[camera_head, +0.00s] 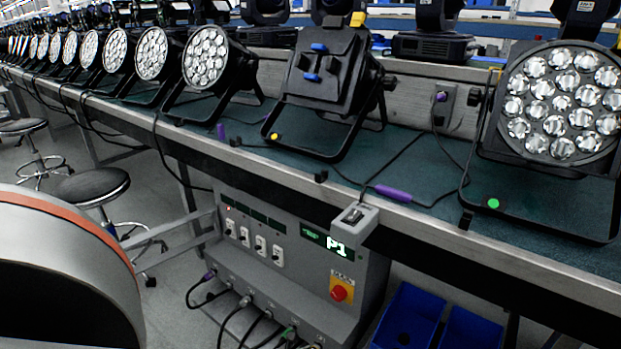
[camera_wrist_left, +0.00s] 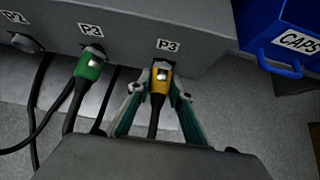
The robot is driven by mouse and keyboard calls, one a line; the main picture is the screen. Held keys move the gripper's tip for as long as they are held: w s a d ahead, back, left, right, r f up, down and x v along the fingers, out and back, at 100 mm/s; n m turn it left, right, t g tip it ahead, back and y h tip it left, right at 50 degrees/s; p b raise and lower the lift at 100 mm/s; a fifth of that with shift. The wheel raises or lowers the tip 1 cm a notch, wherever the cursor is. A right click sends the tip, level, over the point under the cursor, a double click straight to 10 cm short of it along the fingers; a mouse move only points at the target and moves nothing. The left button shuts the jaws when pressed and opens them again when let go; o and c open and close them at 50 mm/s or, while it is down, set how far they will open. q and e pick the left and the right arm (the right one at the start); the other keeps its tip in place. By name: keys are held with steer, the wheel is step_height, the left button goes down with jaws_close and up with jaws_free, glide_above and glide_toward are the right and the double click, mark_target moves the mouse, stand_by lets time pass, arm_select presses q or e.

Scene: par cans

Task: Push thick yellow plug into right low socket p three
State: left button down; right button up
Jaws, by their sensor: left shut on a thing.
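In the left wrist view, the thick yellow plug (camera_wrist_left: 159,83) has a dark cable running down from it. My left gripper (camera_wrist_left: 160,90) is shut on it, with one finger on each side. The plug's top end is at the grey panel edge, just under the right-hand P3 label (camera_wrist_left: 167,45). The right low socket itself is hidden behind the plug and fingertips, so I cannot tell how deep the plug sits. A green plug (camera_wrist_left: 91,64) sits under the other P3 label (camera_wrist_left: 89,30). My right gripper is in neither view.
The grey console (camera_head: 285,265) stands under the bench, with several cables along its low front. Blue bins (camera_head: 410,318) are to its right; a blue CAPS bin (camera_wrist_left: 268,32) is close right of the plug. Dark cables hang left of the green plug. A stool (camera_head: 92,186) stands left.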

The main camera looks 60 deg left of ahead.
arm_select(q)
steer(key=shift+w, duration=0.15)
steer(key=c, duration=1.7)
jaws_free()
steer(key=v, duration=1.2)
